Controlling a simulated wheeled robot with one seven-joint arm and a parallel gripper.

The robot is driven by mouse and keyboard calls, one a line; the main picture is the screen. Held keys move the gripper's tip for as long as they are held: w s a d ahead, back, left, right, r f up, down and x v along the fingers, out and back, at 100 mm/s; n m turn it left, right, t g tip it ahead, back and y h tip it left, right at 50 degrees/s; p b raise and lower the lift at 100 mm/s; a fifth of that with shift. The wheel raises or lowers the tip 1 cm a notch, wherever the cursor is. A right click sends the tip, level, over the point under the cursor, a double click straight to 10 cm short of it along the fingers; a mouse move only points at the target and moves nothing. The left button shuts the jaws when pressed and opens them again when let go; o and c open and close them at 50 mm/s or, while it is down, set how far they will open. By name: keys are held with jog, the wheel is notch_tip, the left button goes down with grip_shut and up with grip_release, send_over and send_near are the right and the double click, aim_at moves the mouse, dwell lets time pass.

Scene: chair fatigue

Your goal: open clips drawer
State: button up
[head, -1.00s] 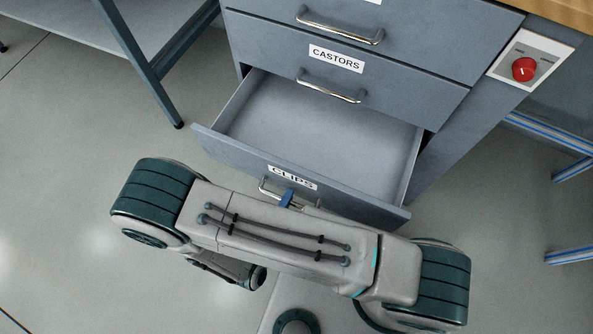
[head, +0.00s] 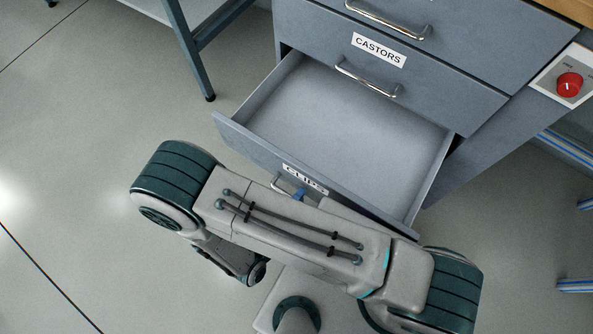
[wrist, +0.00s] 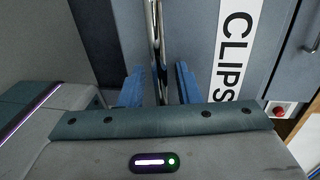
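The clips drawer (head: 260,155) stands pulled well out of the grey cabinet, and its empty-looking inside shows in the head view. Its label reads CLIPS (head: 304,179) and also shows in the wrist view (wrist: 236,45). Its metal handle (head: 283,186) is partly hidden by my arm in the head view. In the wrist view the handle (wrist: 155,40) runs between the two blue fingers of my gripper (wrist: 158,84). The fingers are spread, with a gap visible on each side of the bar. In the head view only a little blue of the gripper (head: 299,196) shows.
The castors drawer (head: 430,92) above is shut. A red knob (head: 570,85) sits on a panel at the right. A table leg (head: 190,50) stands at the left, and blue-striped rails (head: 570,150) are at the right. The floor (head: 80,150) at the left is clear.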

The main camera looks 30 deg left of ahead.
jog(key=p+v, duration=0.2)
jog(key=v, duration=1.2)
jog(key=shift+p, duration=0.3)
jog(key=shift+w+r, duration=0.1)
